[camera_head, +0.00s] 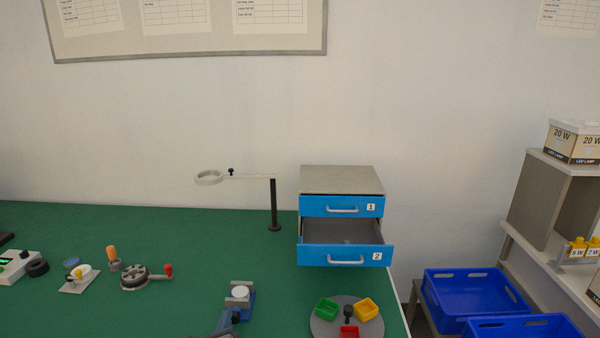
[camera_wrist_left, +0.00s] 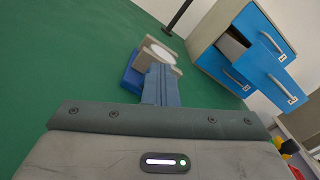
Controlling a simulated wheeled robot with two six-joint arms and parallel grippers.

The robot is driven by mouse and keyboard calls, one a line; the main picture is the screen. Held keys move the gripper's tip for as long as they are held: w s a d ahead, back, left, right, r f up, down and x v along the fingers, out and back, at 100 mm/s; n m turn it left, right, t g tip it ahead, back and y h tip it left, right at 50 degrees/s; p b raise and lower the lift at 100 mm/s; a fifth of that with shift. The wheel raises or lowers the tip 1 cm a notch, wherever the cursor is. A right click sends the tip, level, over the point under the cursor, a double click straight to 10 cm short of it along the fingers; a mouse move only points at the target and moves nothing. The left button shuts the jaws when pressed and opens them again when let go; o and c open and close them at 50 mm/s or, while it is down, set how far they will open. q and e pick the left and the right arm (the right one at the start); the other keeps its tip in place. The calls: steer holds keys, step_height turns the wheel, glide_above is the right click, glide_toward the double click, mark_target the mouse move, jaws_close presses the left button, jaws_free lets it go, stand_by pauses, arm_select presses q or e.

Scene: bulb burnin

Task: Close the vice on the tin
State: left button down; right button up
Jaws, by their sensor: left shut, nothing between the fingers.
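The vice (camera_head: 248,303) has a blue body and pale grey jaws and stands on the green bench. The tin (camera_head: 240,292), white and round, sits between its jaws. The vice's blue side (camera_wrist_left: 130,79) and the tin's white top (camera_wrist_left: 158,51) also show in the wrist view, partly hidden by my fingers. My left gripper (camera_head: 231,315) is shut and empty, at the near side of the vice. In the wrist view its fingertips (camera_wrist_left: 161,70) lie close against the near jaw; I cannot tell whether they touch. My right gripper is in neither view.
A round tray (camera_head: 325,328) with green, yellow and red bins stands right of the vice. The blue drawer cabinet (camera_head: 341,180) behind has its lower drawer open. A magnifier stand (camera_head: 274,205) is behind the vice. A crank device (camera_head: 134,279) stands left.

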arm_select(q)
steer(key=shift+d+f, duration=0.1)
steer(key=shift+r+p, duration=0.4)
steer(key=shift+s+a+p, duration=0.15)
steer(key=shift+s, duration=1.35)
steer(key=shift+s+a+p, duration=0.1)
steer(key=shift+s+p, duration=0.05)
steer(key=shift+s, duration=1.35)
